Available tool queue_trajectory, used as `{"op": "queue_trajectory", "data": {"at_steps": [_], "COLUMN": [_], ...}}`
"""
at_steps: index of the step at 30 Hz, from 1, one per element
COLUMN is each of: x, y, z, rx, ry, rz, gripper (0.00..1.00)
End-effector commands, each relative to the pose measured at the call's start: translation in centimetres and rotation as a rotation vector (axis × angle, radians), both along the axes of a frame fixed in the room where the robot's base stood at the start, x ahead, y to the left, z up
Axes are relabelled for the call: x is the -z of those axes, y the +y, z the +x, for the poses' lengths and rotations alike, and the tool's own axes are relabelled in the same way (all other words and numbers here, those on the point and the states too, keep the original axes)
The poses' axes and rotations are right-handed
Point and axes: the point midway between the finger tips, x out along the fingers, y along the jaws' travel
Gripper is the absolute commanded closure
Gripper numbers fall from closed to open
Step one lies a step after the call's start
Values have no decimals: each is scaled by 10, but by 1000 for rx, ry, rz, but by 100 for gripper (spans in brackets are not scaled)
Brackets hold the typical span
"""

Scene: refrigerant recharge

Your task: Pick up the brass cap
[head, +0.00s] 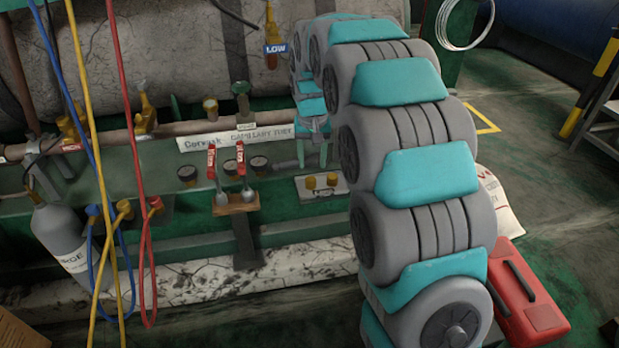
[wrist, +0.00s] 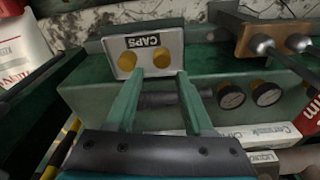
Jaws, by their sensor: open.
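Two round brass caps sit side by side on a pale plate (head: 344,188). In the head view one cap (head: 310,182) is at left and the other (head: 332,180) at right. The wrist view shows both, one at left (wrist: 127,62) and one at right (wrist: 162,61), on the plate (wrist: 177,40) marked CAPS, upside down there. My gripper (head: 312,164) is open and empty, its green fingers pointing down just above the plate. In the wrist view its fingertips (wrist: 159,76) appear just short of the caps. I cannot tell the exact gap.
Red, yellow and blue hoses (head: 125,100) hang at left near a grey cylinder (head: 60,235). A red toolbox (head: 525,295) is on the floor at right.

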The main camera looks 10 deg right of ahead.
Motion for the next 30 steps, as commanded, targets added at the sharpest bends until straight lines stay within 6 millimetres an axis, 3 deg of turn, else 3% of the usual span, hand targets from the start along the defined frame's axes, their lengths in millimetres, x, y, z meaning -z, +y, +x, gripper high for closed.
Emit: {"op": "queue_trajectory", "data": {"at_steps": [18, 25, 30], "x": [67, 69, 69], "y": [2, 2, 2], "z": [7, 8, 8], "rx": [-1, -1, -1], "ry": [3, 1, 1], "rz": [0, 0, 0], "gripper": [48, 48, 66]}}
